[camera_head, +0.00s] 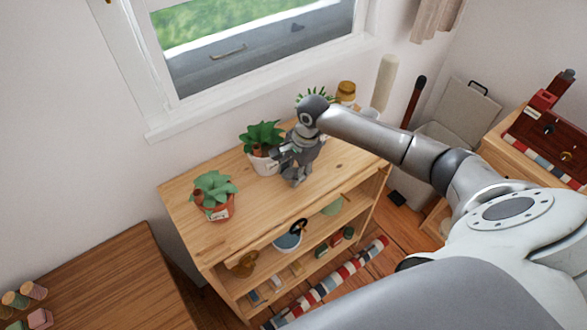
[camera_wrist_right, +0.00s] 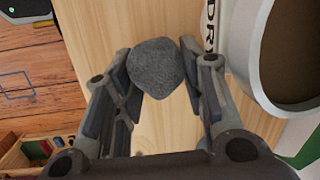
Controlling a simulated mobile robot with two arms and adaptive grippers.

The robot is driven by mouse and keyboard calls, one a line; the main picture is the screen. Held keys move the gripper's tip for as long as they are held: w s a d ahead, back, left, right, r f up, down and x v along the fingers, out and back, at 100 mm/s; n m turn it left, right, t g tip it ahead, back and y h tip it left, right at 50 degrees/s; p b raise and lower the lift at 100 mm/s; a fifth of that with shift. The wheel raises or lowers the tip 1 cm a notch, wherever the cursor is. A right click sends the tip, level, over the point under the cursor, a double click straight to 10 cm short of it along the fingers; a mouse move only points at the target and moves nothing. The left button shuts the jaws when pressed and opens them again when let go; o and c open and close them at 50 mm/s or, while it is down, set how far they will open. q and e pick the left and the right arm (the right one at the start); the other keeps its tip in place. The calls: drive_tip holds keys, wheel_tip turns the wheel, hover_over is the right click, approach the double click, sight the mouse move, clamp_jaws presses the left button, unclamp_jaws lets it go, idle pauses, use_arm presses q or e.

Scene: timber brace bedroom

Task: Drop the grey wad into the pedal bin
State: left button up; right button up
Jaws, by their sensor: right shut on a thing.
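The grey wad (camera_wrist_right: 155,68) is a rough, rounded lump held between the two fingers of my right gripper (camera_wrist_right: 160,80) in the right wrist view. My right gripper (camera_head: 294,176) is shut on it, over the top of the wooden shelf unit, just right of a white pot. In the head view I cannot make out the wad apart from the gripper. The pedal bin (camera_head: 408,180) is grey and stands on the floor right of the shelf, partly hidden by my right arm. Its lid (camera_head: 469,103) looks raised. My left gripper is not in view.
The shelf unit (camera_head: 190,248) carries a white pot plant (camera_head: 263,165), a terracotta pot plant (camera_head: 217,205) and a yellow-lidded jar (camera_head: 346,92). A white pot (camera_wrist_right: 225,40) stands close beside the gripper. A wooden cabinet with a red box (camera_head: 545,98) is at right.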

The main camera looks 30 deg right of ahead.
drive_tip(key=shift+f, duration=0.25)
drive_tip(key=shift+f, duration=0.1)
drive_tip(key=o, duration=0.6)
drive_tip(key=shift+c, duration=0.2)
